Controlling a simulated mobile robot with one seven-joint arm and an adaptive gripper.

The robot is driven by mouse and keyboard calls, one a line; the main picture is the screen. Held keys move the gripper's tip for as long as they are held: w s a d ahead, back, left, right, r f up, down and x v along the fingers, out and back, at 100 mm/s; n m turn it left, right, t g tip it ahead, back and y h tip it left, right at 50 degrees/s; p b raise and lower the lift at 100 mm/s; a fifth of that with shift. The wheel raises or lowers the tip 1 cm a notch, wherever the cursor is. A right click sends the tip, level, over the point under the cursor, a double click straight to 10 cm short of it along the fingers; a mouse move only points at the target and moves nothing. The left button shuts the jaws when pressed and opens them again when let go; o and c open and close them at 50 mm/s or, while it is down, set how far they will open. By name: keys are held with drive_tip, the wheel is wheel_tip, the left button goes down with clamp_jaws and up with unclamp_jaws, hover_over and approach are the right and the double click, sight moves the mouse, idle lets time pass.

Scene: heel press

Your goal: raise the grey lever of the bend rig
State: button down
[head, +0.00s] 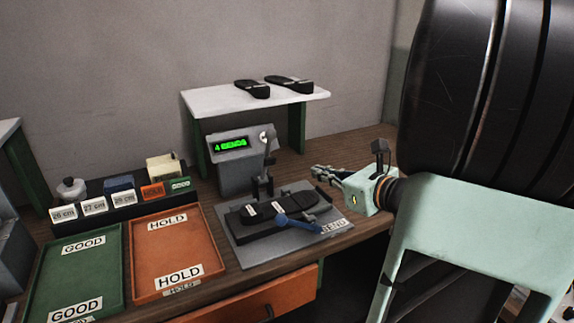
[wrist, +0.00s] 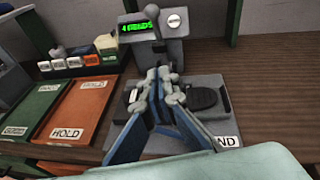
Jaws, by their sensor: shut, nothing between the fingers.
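The bend rig has a grey box (head: 236,172) with a green display reading "4 BENDS" and a grey base plate (head: 245,258) labelled BEND. What looks like the grey lever (head: 266,152) stands roughly upright before the box, with a rounded top; it also shows in the wrist view (wrist: 152,34). My gripper (head: 318,172) is shut and empty, right of the lever in the head view. In the wrist view its fingers (wrist: 160,76) hide part of the rig.
A green GOOD tray (head: 36,282) and an orange HOLD tray (head: 139,270) lie to the left. Behind them a dark rack (head: 112,213) holds several small boxes. A white shelf (head: 220,102) with two dark soles stands behind the rig.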

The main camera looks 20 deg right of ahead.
sight(275, 137)
drive_tip(key=w+a+p, duration=0.1)
drive_tip(key=w+a, duration=0.1)
drive_tip(key=w, duration=1)
drive_tip(key=shift+w+a+f, duration=0.2)
drive_tip(key=shift+w+a, duration=0.05)
drive_tip(key=shift+a, duration=0.05)
drive_tip(key=shift+r+p, duration=0.1)
drive_tip(key=shift+p, duration=0.25)
drive_tip(key=shift+g, duration=0.6)
drive_tip(key=shift+w+r+p, duration=0.7)
drive_tip(key=shift+w+p, duration=0.3)
drive_tip(key=shift+p, duration=0.05)
drive_tip(key=shift+w+r+p, duration=0.7)
drive_tip(key=shift+w+p, duration=0.25)
drive_tip(key=shift+p, duration=0.05)
drive_tip(key=shift+f, duration=0.1)
